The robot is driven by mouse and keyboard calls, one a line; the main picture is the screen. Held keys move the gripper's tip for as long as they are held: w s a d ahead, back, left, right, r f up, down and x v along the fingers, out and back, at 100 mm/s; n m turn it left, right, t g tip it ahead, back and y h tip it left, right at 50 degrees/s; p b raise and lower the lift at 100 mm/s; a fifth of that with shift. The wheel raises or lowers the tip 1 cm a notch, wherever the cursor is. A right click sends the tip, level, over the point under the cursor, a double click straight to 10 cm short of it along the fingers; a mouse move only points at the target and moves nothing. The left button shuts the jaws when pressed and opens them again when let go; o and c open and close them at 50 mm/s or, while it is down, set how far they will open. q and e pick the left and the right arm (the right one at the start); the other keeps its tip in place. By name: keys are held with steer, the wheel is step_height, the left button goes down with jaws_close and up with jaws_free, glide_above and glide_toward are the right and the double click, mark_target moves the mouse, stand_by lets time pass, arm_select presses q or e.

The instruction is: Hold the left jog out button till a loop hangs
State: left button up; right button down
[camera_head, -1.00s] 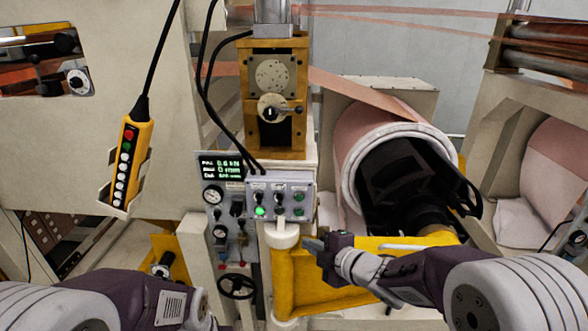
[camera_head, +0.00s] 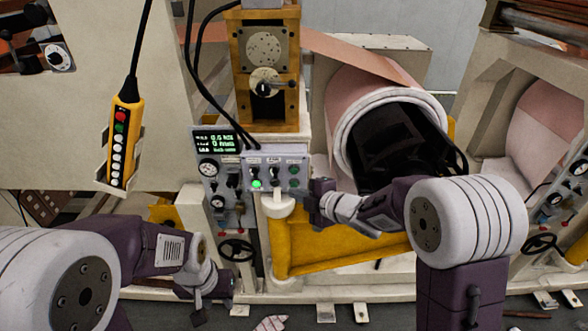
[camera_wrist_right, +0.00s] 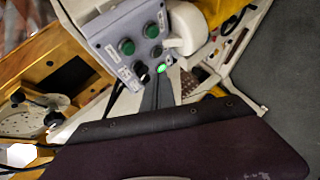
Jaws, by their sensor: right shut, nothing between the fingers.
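A grey control box (camera_head: 275,172) hangs below the yellow roller stand, with a lit green button (camera_head: 257,184), dark knobs and two green buttons at its right end. It also shows in the right wrist view (camera_wrist_right: 112,35). I cannot read which control is the left jog out. My right gripper (camera_head: 288,193) is shut and empty, its tips close by the box's lower edge; in the wrist view the fingers (camera_wrist_right: 160,92) point at the lit button, contact unclear. My left gripper (camera_head: 198,300) hangs low, its jaws unclear. Copper foil (camera_head: 360,52) slopes down to a roll (camera_head: 362,92); I see no hanging loop.
A yellow pendant (camera_head: 126,140) hangs at the left in a holder. A gauge panel (camera_head: 212,160) with a display stands left of the box.

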mark_target(294, 171)
steer(key=w+p, duration=0.2)
steer(key=w, duration=0.3)
steer(key=shift+w, duration=0.25)
steer(key=shift+s, duration=0.1)
stand_by(0.5)
steer(key=shift+w, duration=0.2)
stand_by(1.0)
steer(key=shift+w, duration=0.35)
